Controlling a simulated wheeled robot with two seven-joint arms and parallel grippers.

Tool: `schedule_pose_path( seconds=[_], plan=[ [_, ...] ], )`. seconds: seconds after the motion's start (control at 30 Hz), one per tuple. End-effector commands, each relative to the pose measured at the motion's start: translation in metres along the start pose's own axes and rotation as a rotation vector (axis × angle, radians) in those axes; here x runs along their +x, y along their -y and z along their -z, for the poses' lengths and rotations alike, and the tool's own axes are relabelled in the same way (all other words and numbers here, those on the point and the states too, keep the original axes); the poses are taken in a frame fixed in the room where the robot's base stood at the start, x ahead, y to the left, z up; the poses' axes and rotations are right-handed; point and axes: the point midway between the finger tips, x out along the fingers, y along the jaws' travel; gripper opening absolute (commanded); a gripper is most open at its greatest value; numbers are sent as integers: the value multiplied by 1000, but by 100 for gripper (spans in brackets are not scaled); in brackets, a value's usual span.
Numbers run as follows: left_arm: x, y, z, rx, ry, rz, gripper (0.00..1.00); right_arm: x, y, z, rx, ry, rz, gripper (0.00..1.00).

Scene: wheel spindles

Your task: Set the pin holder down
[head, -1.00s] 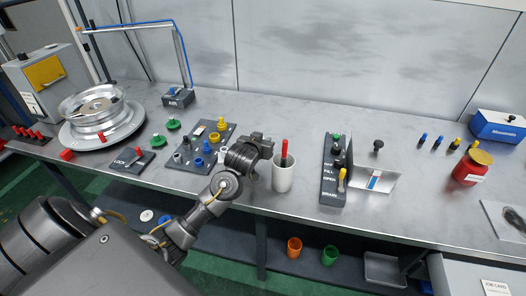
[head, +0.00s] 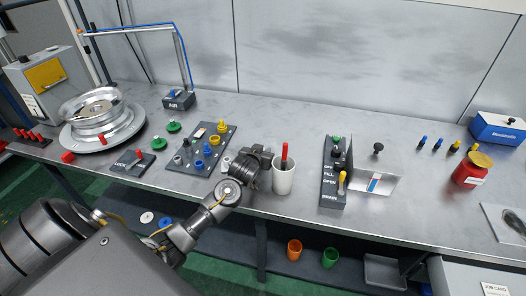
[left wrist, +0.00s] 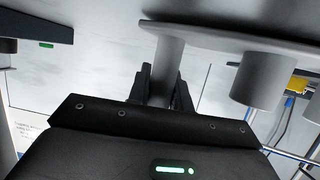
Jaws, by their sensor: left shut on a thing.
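The pin holder (head: 283,182) looks like a pale cup with a red-topped pin (head: 285,152) standing in it. It is upright near the front of the bench, between the grey fixture board and the drain block. My left gripper (head: 265,153) is at its left side, shut on it; the fingertips are partly hidden in the head view. In the left wrist view the dark fingers (left wrist: 161,85) close around a grey round post joined to a flat piece. I cannot tell whether the holder's base touches the bench. My right gripper is not in view.
The fixture board (head: 183,163) with coloured knobs is left of my gripper. The drain block (head: 329,189) and a sloped plate (head: 377,188) are to the right. A red jar (head: 467,173) stands further right. Bare bench (head: 290,125) lies behind the holder.

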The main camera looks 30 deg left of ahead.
Motion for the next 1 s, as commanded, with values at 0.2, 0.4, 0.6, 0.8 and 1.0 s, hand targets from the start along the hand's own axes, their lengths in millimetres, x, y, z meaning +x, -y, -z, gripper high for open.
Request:
schedule_pose_path(
  seconds=[0.2,0.4,0.6,0.8,1.0],
  plan=[
    [1,0,-2,0,1,0,39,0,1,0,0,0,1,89],
    [1,0,-2,0,1,0,43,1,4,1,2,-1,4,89],
    [-3,0,1,1,0,0,43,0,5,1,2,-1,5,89],
    [-36,0,-1,0,0,-3,43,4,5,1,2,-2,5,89],
    [-79,-1,0,-2,-1,-3,43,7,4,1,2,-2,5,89]
  ],
)
